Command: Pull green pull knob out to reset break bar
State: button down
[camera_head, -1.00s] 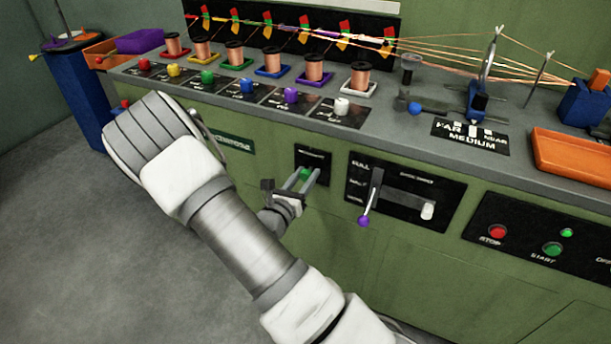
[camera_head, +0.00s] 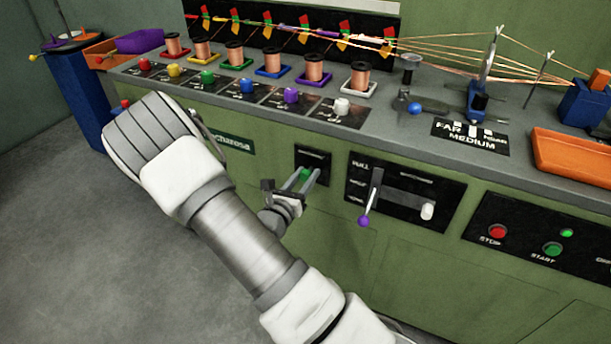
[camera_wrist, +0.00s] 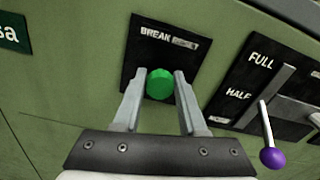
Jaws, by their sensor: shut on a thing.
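The green pull knob (camera_wrist: 160,84) sits on a black plate (camera_wrist: 147,47) whose label begins with "BREAK" in the wrist view. In the head view the knob (camera_head: 305,174) shows small on the green front panel of the machine. My gripper (camera_wrist: 160,82) has one finger on each side of the knob and is shut on it. In the head view my gripper (camera_head: 306,177) reaches the panel from below left. How far the knob stands out from the plate is hard to tell.
A lever with a purple ball (camera_wrist: 272,158) is close at the right, on a plate marked FULL and HALF. Red stop (camera_head: 497,231) and green start (camera_head: 552,249) buttons are farther right. Copper spools and an orange tray (camera_head: 575,160) stand on the counter above.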

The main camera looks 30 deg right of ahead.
aim_at(304, 178)
jog(key=p+v, duration=0.1)
jog(key=v, duration=0.2)
jog(key=shift+s+a, duration=0.1)
jog(key=shift+f, duration=0.1)
jog(key=shift+c, duration=2.2)
grip_release()
jog(key=shift+s, duration=0.1)
jog(key=shift+a, duration=0.1)
jog(key=p+v, duration=0.3)
jog(key=v, duration=1.4)
jog(key=shift+p, duration=0.3)
jog(key=shift+s+a, duration=0.15)
